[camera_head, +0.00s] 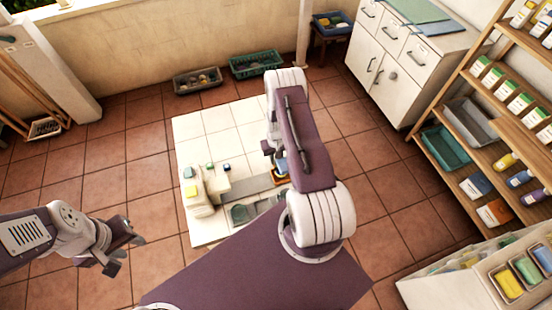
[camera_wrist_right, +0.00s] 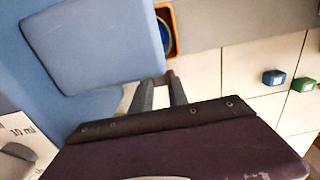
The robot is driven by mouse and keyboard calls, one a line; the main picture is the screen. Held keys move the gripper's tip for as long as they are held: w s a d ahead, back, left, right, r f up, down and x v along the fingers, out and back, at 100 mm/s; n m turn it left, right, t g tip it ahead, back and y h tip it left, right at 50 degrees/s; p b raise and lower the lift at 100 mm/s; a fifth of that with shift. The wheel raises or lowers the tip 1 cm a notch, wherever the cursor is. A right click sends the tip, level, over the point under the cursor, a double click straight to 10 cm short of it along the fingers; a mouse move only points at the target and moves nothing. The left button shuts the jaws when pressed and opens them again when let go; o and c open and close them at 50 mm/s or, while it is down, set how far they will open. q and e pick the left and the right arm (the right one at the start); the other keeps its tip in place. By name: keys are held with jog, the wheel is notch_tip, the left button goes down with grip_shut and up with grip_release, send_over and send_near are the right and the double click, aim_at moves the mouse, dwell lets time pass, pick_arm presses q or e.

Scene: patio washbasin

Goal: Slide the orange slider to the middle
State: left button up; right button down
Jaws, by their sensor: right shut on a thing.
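An orange piece (camera_head: 281,178), probably the slider, shows beside my right arm in the head view, mostly hidden. In the right wrist view an orange-rimmed piece (camera_wrist_right: 174,32) with a dark blue round middle is partly covered by a blue-grey block (camera_wrist_right: 105,45). My right gripper (camera_head: 276,155) is over this part of the white tiled top; its fingers (camera_wrist_right: 161,85) are shut at the lower corner of the blue-grey block, their grip partly hidden. My left gripper (camera_head: 124,253) is open and empty, left of the tiled top and apart from it.
The tiled top (camera_head: 220,120) is bare at the back. A green container (camera_head: 239,213) is near the front. Shelves (camera_head: 478,150) stand far right.

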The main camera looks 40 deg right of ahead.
dwell(0.4)
jog(key=w+a+b, duration=0.1)
jog(key=a, duration=0.2)
jog(key=w+a+b, duration=0.1)
jog(key=a, duration=0.3)
jog(key=w+a+b, duration=0.1)
jog(key=a, duration=0.2)
jog(key=shift+w+a, duration=0.1)
jog(key=shift+a, duration=0.25)
jog(key=shift+d, duration=0.1)
jog(key=c, duration=1.3)
grip_release()
